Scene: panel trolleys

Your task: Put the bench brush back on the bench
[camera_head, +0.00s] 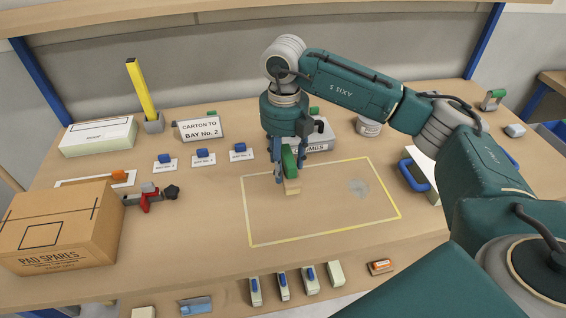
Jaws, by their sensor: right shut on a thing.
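My right gripper (284,172) points down over the bench (130,225), at the upper left part of a yellow-outlined rectangle. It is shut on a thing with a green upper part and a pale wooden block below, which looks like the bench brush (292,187). The fingers hide part of it. The brush is roughly upright, and its lower end is at or just above the bench top; I cannot tell whether it touches. My left gripper is not in view.
A carton (62,228) and a red clamp (150,197) stand at the left. A sign (200,129) and small blue-topped items stand behind. A blue-handled item (412,175) is right of the outline. Several small items line the front edge. The outlined area is mostly clear, with a grey smudge.

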